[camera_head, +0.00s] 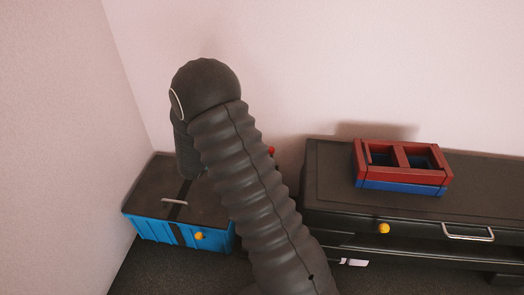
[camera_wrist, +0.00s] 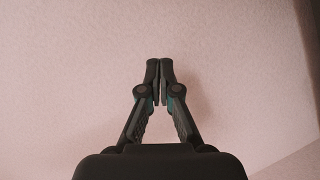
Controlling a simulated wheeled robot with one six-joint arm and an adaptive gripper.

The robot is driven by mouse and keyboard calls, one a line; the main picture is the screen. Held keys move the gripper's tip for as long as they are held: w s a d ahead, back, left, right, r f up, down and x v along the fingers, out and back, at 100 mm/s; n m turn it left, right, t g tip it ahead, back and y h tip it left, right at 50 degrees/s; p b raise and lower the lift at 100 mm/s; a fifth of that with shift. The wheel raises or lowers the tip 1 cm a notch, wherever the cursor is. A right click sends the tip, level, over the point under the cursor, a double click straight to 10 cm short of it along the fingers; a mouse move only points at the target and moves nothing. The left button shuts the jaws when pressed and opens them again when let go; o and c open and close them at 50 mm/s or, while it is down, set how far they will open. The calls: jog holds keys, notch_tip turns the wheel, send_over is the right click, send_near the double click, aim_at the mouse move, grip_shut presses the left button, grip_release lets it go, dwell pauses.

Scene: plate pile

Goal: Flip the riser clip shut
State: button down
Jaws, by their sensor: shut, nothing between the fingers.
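No part that I can tell for certain to be the riser clip shows in either view. A blue box (camera_head: 155,229) with a dark lid stands at the left, with a pale handle (camera_head: 175,200) on top and a yellow knob (camera_head: 199,236) on its front. My gripper (camera_wrist: 159,66) is shut and empty in the wrist view, with only pale wall beyond its fingertips. A small red thing (camera_head: 271,151) peeks out beside the arm, mostly hidden.
A dark cabinet (camera_head: 330,190) stands at the right with a yellow knob (camera_head: 384,228) and a metal handle (camera_head: 468,232). A red frame (camera_head: 402,177) sits on a blue one (camera_head: 400,188) on its top. A small white piece (camera_head: 354,262) shows below. Pink walls close the back and left.

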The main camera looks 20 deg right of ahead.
jog(key=s+d+f+n+g+h, duration=0.1)
jog(key=s+d+f+g+h, duration=0.1)
jog(key=s+f+h, duration=0.4)
notch_tip(320, 180, down, 4)
jog(key=shift+s+d+r+n+g+b, duration=0.15)
jog(key=shift+s+d+n+g+b, duration=0.25)
jog(key=shift+g, duration=0.4)
jog(key=x, duration=0.9)
jog(key=shift+w+d+r+b, duration=0.15)
jog(key=shift+d+b, duration=0.15)
jog(key=shift+d, duration=0.05)
jog(key=shift+a, duration=0.2)
